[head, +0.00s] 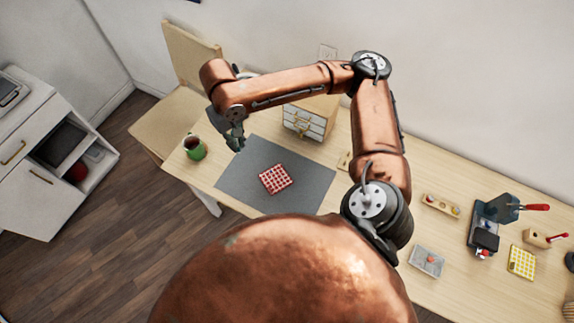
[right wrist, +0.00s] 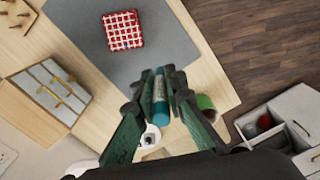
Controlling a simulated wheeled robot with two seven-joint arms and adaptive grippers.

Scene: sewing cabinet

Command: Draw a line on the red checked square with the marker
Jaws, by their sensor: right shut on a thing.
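The red checked square (head: 276,179) lies flat on the grey mat (head: 310,192); it also shows at the top of the right wrist view (right wrist: 123,31). The marker is hard to make out in the head view. My left gripper is not in view.
A green cup (head: 195,148) stands on the table left of the mat, close to my right gripper. A small drawer cabinet (head: 303,122) stands behind the mat. Sewing items and a tray (head: 427,262) lie to the right. The mat around the square is clear.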

